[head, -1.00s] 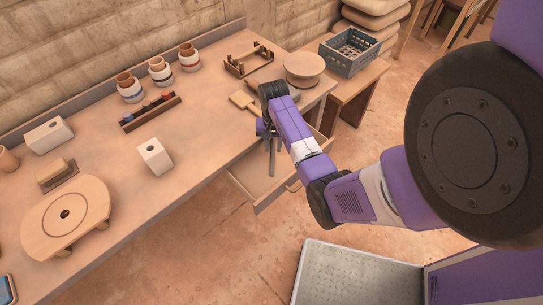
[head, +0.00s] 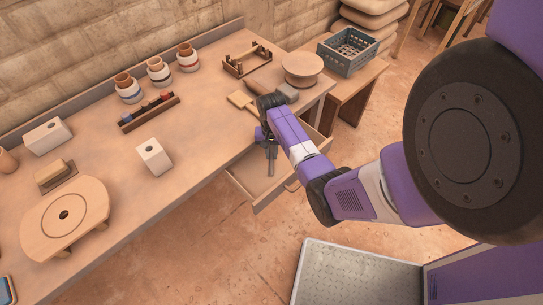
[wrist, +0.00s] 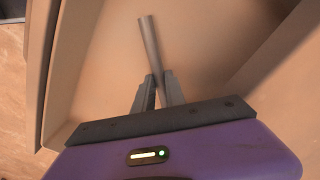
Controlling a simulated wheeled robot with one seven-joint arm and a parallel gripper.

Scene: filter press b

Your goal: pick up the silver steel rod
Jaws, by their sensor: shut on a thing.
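The silver steel rod (wrist: 149,42) is a slim grey bar in the open wooden drawer (wrist: 100,75), seen in the wrist view. My gripper (wrist: 158,84) is shut on its near end, with the rod's far part sticking out beyond the fingertips. I cannot tell whether the rod touches the drawer floor. In the head view my gripper (head: 271,153) points down into the drawer (head: 245,182), and my wrist hides part of it.
The drawer walls stand close around my gripper. Above it, the workbench (head: 215,125) holds a wooden paddle (head: 242,100), a round wooden disc (head: 303,63) and a small rack (head: 249,62). A blue-grey crate (head: 348,52) stands on a side table.

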